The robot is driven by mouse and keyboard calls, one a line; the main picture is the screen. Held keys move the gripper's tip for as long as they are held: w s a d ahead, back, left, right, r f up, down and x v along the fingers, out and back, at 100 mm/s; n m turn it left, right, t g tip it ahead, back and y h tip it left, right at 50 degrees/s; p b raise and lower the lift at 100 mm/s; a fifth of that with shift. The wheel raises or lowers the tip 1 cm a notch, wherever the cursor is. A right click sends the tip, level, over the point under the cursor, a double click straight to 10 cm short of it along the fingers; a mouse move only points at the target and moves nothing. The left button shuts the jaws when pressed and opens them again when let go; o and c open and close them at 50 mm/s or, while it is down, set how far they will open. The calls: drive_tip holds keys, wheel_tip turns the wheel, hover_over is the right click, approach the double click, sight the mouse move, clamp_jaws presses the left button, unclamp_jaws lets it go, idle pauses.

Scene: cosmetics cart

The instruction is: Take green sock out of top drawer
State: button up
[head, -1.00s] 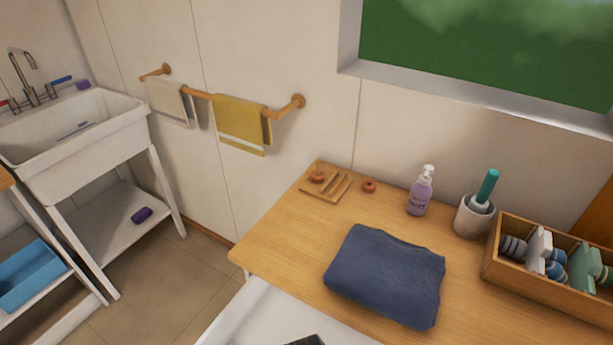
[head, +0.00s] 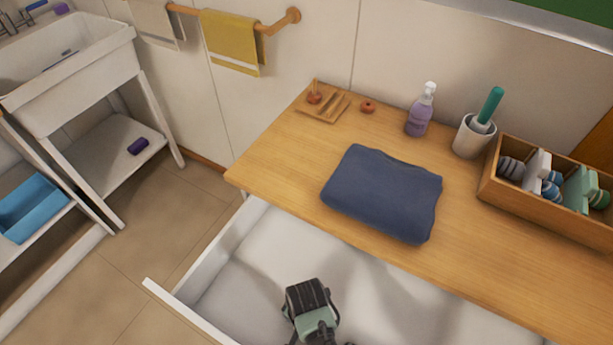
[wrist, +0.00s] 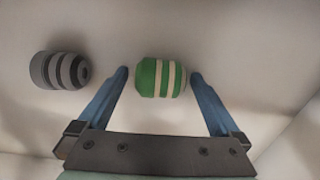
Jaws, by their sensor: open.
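A rolled green sock with pale stripes (wrist: 161,78) lies on the white drawer floor in the wrist view. My gripper (wrist: 160,80) is open, with its two blue fingers on either side of the sock; I cannot tell whether they touch it. In the head view the top drawer (head: 265,265) is pulled open below the wooden top, and my gripper (head: 310,300) reaches down into it. The green sock is hidden there behind my arm.
A grey striped sock (wrist: 60,70) lies left of my gripper in the drawer. On the wooden top (head: 265,160) are a folded blue cloth (head: 382,192), a pump bottle (head: 420,110), a cup with a green-handled brush (head: 470,138) and a wooden box of rolled socks (head: 535,208).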

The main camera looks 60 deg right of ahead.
drive_tip(key=shift+f, duration=0.2)
drive_tip(key=c, duration=1.2)
